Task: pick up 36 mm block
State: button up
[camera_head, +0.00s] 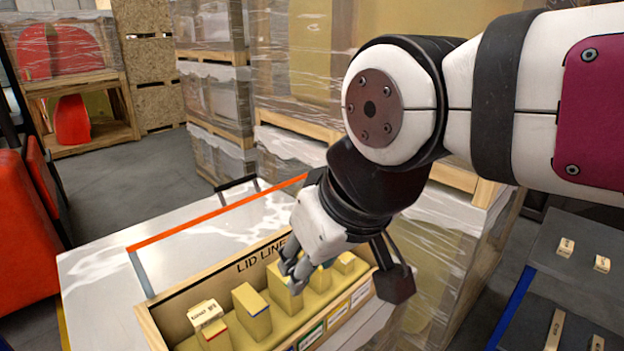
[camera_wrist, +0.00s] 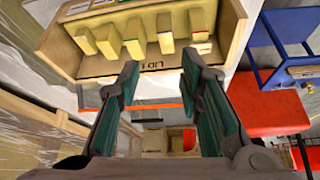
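A wooden box (camera_head: 152,325) marked "LID LINE" holds several yellow blocks in a row. In the head view they include a left block (camera_head: 214,335) with a printed tag on top, a second block (camera_head: 252,316), a middle block (camera_head: 288,300) and smaller ones to the right (camera_head: 345,264). I cannot read which one is 36 mm. My gripper (camera_head: 291,266) is over the middle block and partly hides it; contact cannot be told. In the wrist view my gripper (camera_wrist: 160,88) is open, with nothing between its teal pads. The box (camera_wrist: 62,50) and blocks (camera_wrist: 133,40) appear beyond the fingertips.
The box stands on a pale worktop (camera_head: 100,270) with an orange-edged frame (camera_head: 215,212). Wrapped pallet stacks (camera_head: 290,150) stand close behind. A dark tray (camera_head: 575,225) with small tagged pieces lies at right. A red object (camera_head: 22,235) is at left.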

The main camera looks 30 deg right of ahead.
aim_at(564, 248)
jog(key=z, duration=2.4)
jog(key=i+z, duration=0.25)
jog(key=i, duration=0.2)
jog(key=i+j+z, duration=0.1)
jog(key=i+z, duration=0.15)
jog(key=i, duration=0.15)
jog(key=i+j+z, duration=0.25)
jog(key=i, duration=0.15)
jog(key=l, duration=0.1)
